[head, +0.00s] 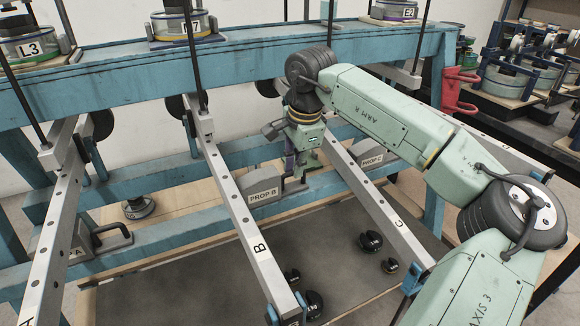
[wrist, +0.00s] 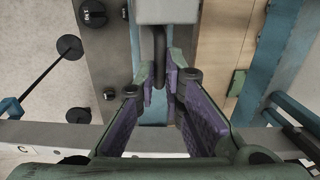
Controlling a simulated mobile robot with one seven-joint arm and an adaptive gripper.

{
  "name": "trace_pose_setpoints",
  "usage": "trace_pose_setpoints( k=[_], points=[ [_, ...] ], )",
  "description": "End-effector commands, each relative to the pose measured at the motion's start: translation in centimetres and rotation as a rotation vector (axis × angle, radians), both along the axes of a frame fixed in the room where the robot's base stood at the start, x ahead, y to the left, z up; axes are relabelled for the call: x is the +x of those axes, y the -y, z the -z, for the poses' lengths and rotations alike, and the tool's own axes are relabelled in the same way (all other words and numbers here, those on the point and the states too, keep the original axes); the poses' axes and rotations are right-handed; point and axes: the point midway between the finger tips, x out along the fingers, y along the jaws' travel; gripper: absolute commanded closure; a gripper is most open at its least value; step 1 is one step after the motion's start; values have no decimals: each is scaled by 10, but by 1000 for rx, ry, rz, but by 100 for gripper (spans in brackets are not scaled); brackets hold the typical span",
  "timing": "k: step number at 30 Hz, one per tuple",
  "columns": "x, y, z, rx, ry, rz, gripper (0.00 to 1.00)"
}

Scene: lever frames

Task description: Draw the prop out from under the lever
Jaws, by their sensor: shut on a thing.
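The grey block labelled PROP B (head: 263,196) stands on the blue beam in the head view, just right of lever B (head: 243,215). Whether part of it is beneath that lever is hard to tell. My gripper (head: 299,178) is at its right side, between lever B and lever C (head: 375,205). In the wrist view, the purple-padded fingers of my gripper (wrist: 160,78) are shut on the prop's dark handle (wrist: 159,46). The grey block (wrist: 166,11) shows at the top edge there, and lever C (wrist: 62,134) crosses below.
PROP C (head: 372,157) is right of lever C, close to my arm. Another lever (head: 52,220) with a handled prop (head: 100,241) is at the left. Thin dark rods rise above the blue frame (head: 150,79).

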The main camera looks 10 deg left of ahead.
Motion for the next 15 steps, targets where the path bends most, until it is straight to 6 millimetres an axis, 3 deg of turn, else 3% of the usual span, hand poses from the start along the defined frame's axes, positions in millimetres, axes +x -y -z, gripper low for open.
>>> trace_pose_setpoints(
  k=[3, 4, 12, 15],
  points=[
    [3, 4, -1, -5, 7, 11, 100],
    [3, 4, -1, -4, 8, 12, 88],
    [2, 3, -1, -2, 5, 7, 70],
    [2, 2, 0, -3, 4, 7, 70]
  ],
)
